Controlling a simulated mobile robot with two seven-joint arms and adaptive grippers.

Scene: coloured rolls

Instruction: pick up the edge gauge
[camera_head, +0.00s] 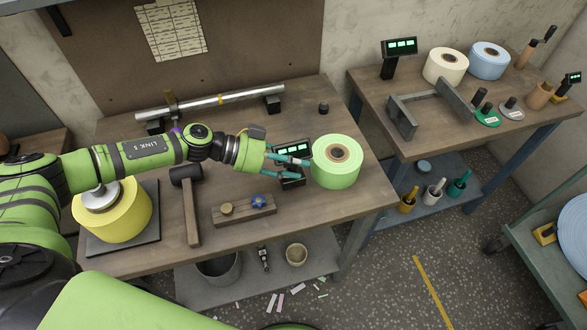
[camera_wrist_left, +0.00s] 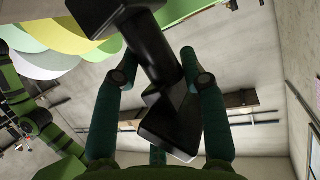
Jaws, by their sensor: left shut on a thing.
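The edge gauge (camera_head: 293,148) is a small black stand with a lit green digit display, at the right part of the near bench, just left of the light green roll (camera_head: 338,163). My left gripper (camera_head: 302,167) reaches in from the left and is shut on the gauge below its display. In the left wrist view, the gauge's black stem (camera_wrist_left: 155,50) passes between the two dark green fingers (camera_wrist_left: 162,78), tilted in the picture. The fingers hide part of it. I cannot tell whether its base touches the bench. My right gripper is not in view.
A yellow roll (camera_head: 127,219), a mallet (camera_head: 190,205) and a wooden block with knobs (camera_head: 243,211) lie around my left arm. A metal bar (camera_head: 210,104) runs along the back. The far bench (camera_head: 440,140) holds more rolls and a similar display (camera_head: 399,48).

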